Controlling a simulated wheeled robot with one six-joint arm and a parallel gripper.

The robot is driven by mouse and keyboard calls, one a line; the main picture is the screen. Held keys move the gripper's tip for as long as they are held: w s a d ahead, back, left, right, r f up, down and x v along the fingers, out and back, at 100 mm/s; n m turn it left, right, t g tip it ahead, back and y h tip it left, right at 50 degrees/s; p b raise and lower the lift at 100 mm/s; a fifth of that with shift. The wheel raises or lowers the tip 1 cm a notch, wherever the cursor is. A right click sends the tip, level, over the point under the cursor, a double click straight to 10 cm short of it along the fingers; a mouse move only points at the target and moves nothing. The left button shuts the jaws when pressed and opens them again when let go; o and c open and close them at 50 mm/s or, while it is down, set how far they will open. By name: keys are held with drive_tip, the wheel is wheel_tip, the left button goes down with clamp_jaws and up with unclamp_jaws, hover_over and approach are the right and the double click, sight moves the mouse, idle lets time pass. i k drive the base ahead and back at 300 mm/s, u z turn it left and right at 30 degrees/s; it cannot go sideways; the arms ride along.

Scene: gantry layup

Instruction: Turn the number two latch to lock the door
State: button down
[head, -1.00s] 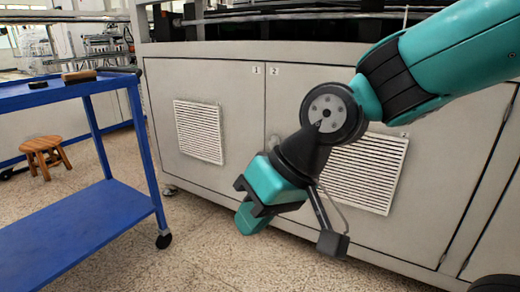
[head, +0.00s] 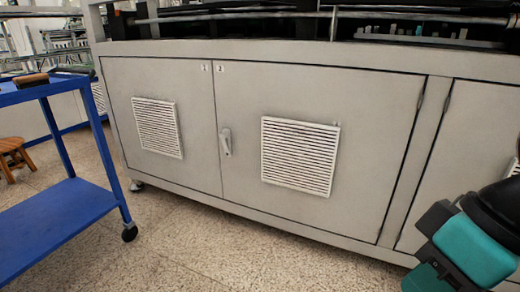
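The number two door (head: 370,110) is a grey cabinet panel with a white vent, and it looks closed in its frame. A small label "2" (head: 220,69) is at its upper left corner. The latch (head: 226,142) is a small grey handle near the door's left edge, close to upright with a slight tilt. My gripper (head: 425,275) is at the lower right corner, teal and black, partly cut off by the frame. It is well apart from the latch. Its fingers do not show clearly enough to tell open or shut.
The number one door (head: 160,110) is to the left, with its own vent. A blue cart (head: 60,220) with a brush (head: 30,80) on top stands at the left. A wooden stool (head: 14,155) is behind it. The speckled floor in front of the cabinet is clear.

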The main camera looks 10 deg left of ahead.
sight(223, 135)
drive_tip(key=z, duration=0.25)
drive_tip(key=i, duration=1.45)
drive_tip(key=u, duration=0.9)
